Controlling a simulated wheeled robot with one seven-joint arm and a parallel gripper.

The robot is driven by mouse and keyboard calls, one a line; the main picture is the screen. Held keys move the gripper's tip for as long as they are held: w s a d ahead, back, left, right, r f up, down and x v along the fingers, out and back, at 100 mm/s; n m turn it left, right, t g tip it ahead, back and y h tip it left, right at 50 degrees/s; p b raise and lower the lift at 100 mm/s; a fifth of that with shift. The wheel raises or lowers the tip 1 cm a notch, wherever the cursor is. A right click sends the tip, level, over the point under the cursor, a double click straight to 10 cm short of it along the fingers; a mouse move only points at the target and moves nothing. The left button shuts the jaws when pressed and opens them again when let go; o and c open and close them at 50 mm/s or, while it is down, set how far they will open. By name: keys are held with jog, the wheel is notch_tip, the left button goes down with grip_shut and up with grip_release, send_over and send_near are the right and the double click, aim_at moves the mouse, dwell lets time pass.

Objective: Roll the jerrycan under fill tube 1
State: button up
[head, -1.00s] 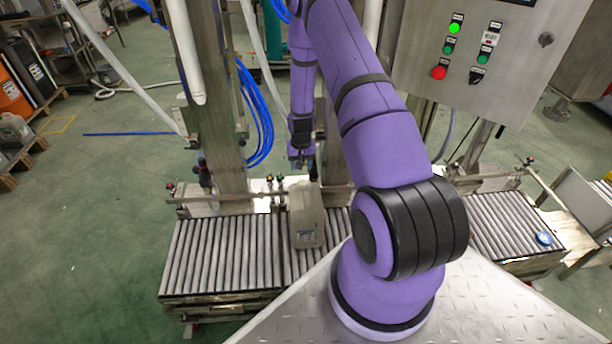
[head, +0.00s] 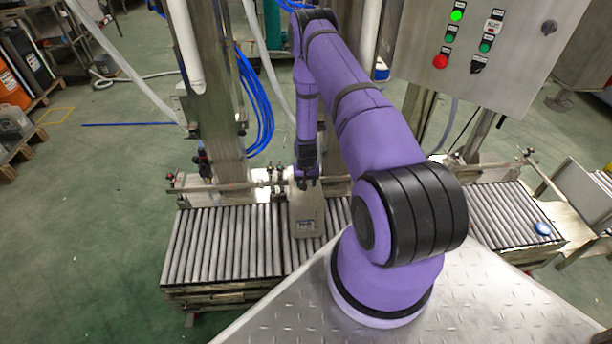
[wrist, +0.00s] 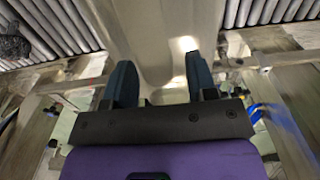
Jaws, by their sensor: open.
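The jerrycan (head: 308,219), a pale grey-beige can, stands on the roller conveyor (head: 232,245) near its middle. My gripper (head: 308,178) is over the upper back part of the can. In the wrist view the pale jerrycan (wrist: 165,35) fills the top middle, and the two dark fingers of my gripper (wrist: 155,78) are spread apart at its near end. Whether they touch it, I cannot tell. Two steel uprights and white tubes stand behind the conveyor; which of them is fill tube 1 I cannot tell.
A guide rail (head: 235,187) runs along the back of the conveyor. A control box (head: 475,50) with buttons hangs at the upper right. A blue cap (head: 542,228) lies on the right rollers. The rollers left of the can are clear.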

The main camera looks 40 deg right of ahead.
jog(key=shift+f, duration=0.65)
jog(key=shift+c, duration=0.5)
